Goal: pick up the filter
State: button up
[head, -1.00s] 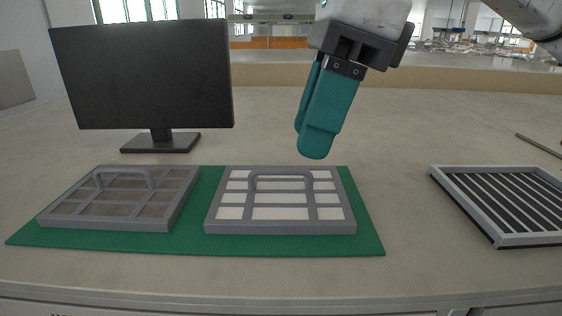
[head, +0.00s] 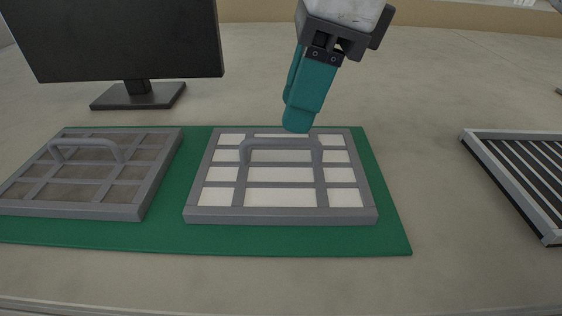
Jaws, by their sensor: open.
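Two framed filters with arched handles lie flat on a green mat (head: 300,239). The one with white panels (head: 280,197) lies in the middle of the view, its grey handle (head: 281,144) standing up from its far half. The other filter (head: 90,190), with brownish-grey panels, lies to the left, with its own handle (head: 86,144). My gripper (head: 297,122), with teal fingers, points down above or behind the far edge of the white filter. It holds nothing. Its fingers overlap in this view, so the gap between them is barely seen.
A black monitor (head: 117,40) stands behind the left filter. A grey-framed rack with dark slats (head: 521,176) lies at the right. The table (head: 420,120) is bare between the mat and the rack.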

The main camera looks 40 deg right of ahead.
aim_at(281, 157)
jog(key=x, duration=0.5)
jog(key=shift+w+a+p, duration=0.1)
jog(key=shift+a+p, duration=0.05)
jog(key=shift+p, duration=0.25)
jog(key=shift+c, duration=0.2)
jog(key=shift+r, duration=0.1)
grip_shut()
